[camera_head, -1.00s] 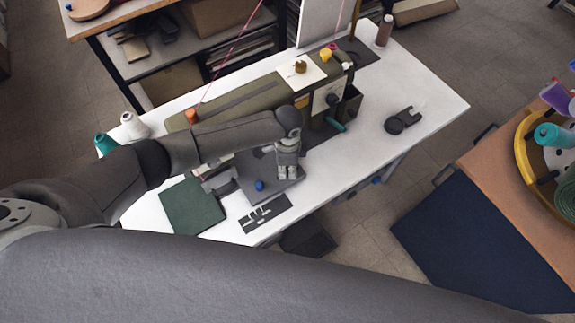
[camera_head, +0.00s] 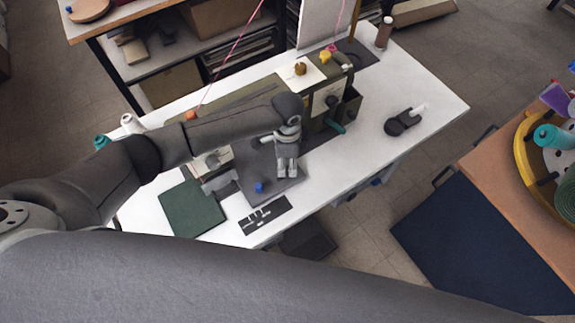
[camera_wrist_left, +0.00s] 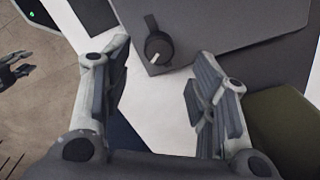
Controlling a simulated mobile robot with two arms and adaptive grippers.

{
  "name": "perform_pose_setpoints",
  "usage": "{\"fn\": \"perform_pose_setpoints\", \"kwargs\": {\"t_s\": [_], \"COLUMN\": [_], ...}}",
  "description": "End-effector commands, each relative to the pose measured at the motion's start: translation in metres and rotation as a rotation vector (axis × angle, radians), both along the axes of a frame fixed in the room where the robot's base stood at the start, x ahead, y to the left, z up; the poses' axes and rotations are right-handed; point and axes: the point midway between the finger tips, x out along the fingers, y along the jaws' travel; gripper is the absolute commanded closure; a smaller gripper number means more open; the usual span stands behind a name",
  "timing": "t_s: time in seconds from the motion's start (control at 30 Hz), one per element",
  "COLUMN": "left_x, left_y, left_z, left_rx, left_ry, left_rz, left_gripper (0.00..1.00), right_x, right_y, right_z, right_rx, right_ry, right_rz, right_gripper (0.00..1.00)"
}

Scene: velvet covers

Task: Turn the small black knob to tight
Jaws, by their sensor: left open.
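The small black knob (camera_wrist_left: 158,46) is round with a white pointer mark and a tab. It sits near the corner of a dark grey plate (camera_wrist_left: 225,25) in the left wrist view. My left gripper (camera_wrist_left: 160,82) is open and empty, and the knob shows beyond its fingertips, between them in the picture and apart from both. In the head view my left gripper (camera_head: 286,172) points down over the grey plate (camera_head: 254,163) and hides the knob. I do not see my right gripper.
A blue knob (camera_head: 259,187) is on the grey plate. The olive sewing machine (camera_head: 240,108) is behind the gripper. A green cloth (camera_head: 190,210) and slotted dark plate (camera_head: 265,215) lie nearby. A forked dark shape (camera_wrist_left: 15,72) is unclear.

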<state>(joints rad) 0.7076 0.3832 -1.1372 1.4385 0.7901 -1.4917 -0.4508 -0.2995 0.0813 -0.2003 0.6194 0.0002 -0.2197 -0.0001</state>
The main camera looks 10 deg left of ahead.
Motion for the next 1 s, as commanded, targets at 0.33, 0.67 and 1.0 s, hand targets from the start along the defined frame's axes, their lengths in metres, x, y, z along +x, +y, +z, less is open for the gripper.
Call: {"fn": "perform_pose_setpoints", "kwargs": {"t_s": [0.33,0.67,1.0], "left_x": [0.000,0.000,0.000], "left_y": [0.000,0.000,0.000], "left_z": [0.060,0.069,0.068], "left_rx": [-0.001,0.000,0.000], "left_ry": [0.001,0.001,0.001], "left_rz": [0.000,0.001,0.000], "left_gripper": [0.47,0.47,0.47], "right_x": [0.000,0.000,0.000], "right_y": [0.001,0.001,0.001], "right_z": [0.000,0.000,0.000], "right_rx": [0.001,0.001,0.001], "right_ry": [0.000,0.000,0.000], "right_rz": [-0.001,-0.001,-0.001], "right_gripper": [0.60,0.60,0.60]}}
